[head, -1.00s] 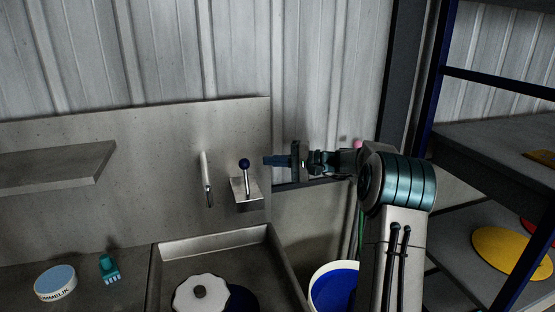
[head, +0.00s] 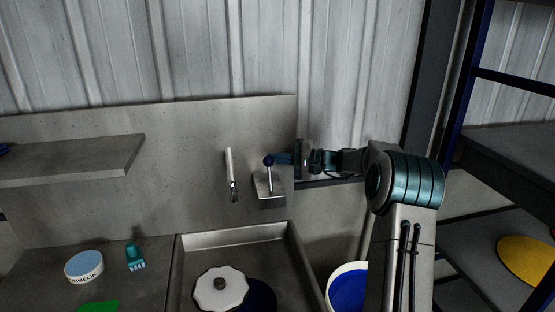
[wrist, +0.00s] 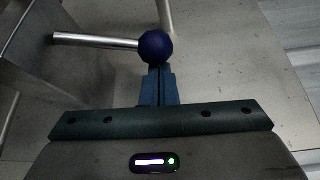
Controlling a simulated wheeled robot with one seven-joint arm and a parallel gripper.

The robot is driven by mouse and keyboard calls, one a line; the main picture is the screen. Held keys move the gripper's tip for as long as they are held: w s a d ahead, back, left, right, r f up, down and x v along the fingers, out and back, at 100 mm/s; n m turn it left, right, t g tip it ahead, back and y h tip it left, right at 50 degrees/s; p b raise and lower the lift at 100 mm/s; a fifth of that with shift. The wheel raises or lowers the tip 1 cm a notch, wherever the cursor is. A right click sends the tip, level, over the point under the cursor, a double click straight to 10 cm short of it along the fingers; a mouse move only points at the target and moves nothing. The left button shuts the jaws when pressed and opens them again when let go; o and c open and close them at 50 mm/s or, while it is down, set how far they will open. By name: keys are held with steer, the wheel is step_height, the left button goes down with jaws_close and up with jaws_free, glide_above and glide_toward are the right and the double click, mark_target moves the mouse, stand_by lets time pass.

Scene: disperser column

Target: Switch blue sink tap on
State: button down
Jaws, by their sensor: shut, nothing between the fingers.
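The blue sink tap is a short metal lever with a dark blue ball knob (head: 268,160), standing up from a metal bracket (head: 268,189) on the sink's back panel. In the wrist view the knob (wrist: 156,47) is at the top centre, with its metal rod running left. My gripper (head: 281,159) is shut and empty, its fingertips at the right side of the knob. In the wrist view the closed fingers (wrist: 157,84) point at the knob and look touching or nearly so. A metal spout (head: 232,175) hangs left of the lever.
The sink basin (head: 291,262) below holds a white lidded thing (head: 221,289). A round tin (head: 84,267) and a teal brush (head: 135,257) lie left on the counter. A shelf (head: 70,160) juts out at left. A blue-filled bucket (head: 348,289) stands right of the sink.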

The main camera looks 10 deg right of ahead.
mark_target(272, 160)
steer(key=shift+s+f+b, duration=0.1)
steer(key=shift+f+b, duration=0.05)
steer(key=shift+b, duration=0.2)
steer(key=shift+s+r+n+b, duration=0.1)
steer(key=shift+r+n+b, duration=0.1)
steer(key=shift+n+b, duration=0.15)
